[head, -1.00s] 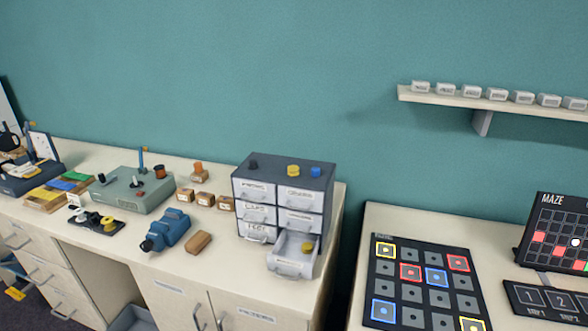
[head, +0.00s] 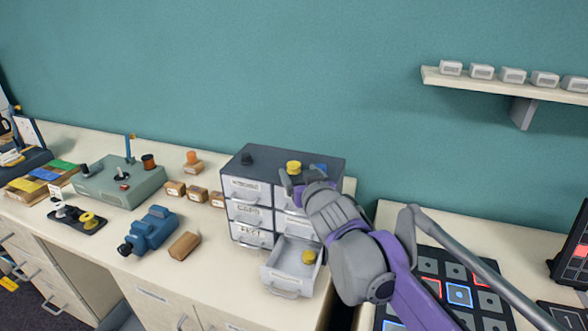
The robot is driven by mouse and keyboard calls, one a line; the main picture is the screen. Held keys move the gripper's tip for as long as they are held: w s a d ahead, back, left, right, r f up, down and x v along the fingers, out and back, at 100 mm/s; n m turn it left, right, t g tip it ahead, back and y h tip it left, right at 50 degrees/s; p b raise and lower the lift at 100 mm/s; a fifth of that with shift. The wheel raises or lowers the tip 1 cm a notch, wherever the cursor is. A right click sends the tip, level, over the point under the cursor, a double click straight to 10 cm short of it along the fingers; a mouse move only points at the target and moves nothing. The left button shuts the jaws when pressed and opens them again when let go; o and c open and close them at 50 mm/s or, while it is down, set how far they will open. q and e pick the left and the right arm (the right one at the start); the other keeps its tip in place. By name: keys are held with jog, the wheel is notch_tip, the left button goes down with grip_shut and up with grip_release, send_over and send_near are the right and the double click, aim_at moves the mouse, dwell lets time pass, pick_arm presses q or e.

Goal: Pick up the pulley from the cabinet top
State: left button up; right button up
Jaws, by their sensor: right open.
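A small drawer cabinet (head: 270,160) stands on the counter. On its dark top are a dark round piece (head: 246,158), a yellow pulley-like piece (head: 294,167) and a blue piece (head: 320,168). The blue piece is partly hidden by my right gripper. My right gripper (head: 299,182) is open at the front edge of the cabinet top, just in front of the yellow piece; I cannot tell whether it touches anything. It hides part of the upper right drawers. My left gripper is not in view.
A lower right drawer (head: 285,278) is pulled out with another yellow piece (head: 309,257) inside. A blue motor-like tool (head: 152,231) and a brown block (head: 184,246) lie left of the cabinet. A wall shelf (head: 500,84) is at upper right.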

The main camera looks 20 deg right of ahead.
aim_at(295, 166)
jog(key=w, duration=0.3)
jog(key=w+f, duration=0.1)
jog(key=w, duration=0.2)
jog(key=shift+f+b, duration=0.2)
jog(key=shift+b, duration=0.1)
grip_shut()
